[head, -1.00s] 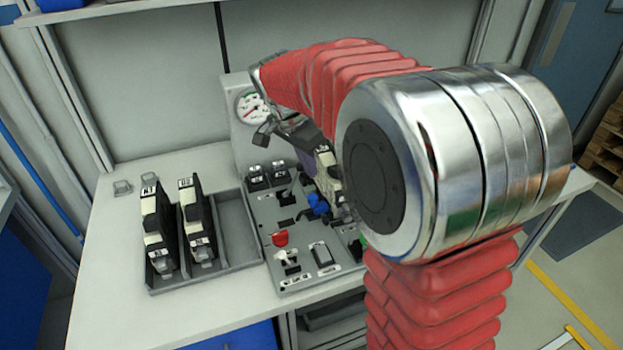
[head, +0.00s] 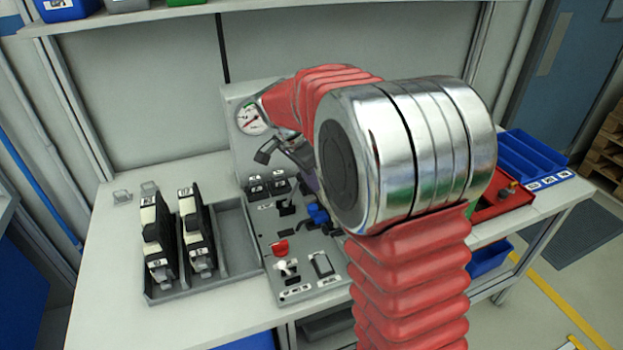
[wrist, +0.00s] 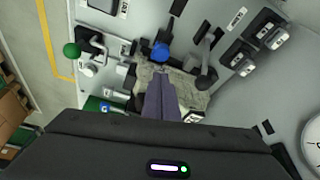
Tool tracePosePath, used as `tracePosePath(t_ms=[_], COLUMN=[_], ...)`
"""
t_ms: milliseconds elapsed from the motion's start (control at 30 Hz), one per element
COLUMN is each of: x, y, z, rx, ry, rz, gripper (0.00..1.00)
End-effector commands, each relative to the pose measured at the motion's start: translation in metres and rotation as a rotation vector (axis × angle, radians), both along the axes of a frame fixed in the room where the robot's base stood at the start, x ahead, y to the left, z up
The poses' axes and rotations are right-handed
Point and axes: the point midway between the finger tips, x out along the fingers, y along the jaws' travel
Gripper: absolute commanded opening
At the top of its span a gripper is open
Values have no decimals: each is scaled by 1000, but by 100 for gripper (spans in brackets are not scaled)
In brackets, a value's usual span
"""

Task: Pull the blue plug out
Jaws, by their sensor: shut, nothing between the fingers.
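The blue plug (head: 318,213) sits on the grey control panel (head: 262,222), just left of my arm in the head view. In the wrist view the blue plug (wrist: 160,52) lies just beyond the tips of my gripper (wrist: 160,80). The purple-grey fingers are together, with nothing visible between them. I cannot tell whether the tips touch the plug. In the head view my gripper is mostly hidden behind my arm.
A red knob (head: 281,247) and a gauge (head: 252,115) are on the panel. In the wrist view a dark ball lever (wrist: 205,81) stands right of the fingers and a green ball (wrist: 72,50) at left. A grey tray (head: 232,240) holds two black modules. A red box (head: 500,203) is right.

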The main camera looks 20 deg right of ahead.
Motion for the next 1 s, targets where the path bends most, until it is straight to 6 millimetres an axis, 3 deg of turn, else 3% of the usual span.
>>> tracePosePath(t_ms=[433, 1000], x=[5, 6], y=[-20, -23], z=[-60, -66], rx=[0, 0], ry=[2, 0], rz=[-1, -4], gripper=[0, 0])
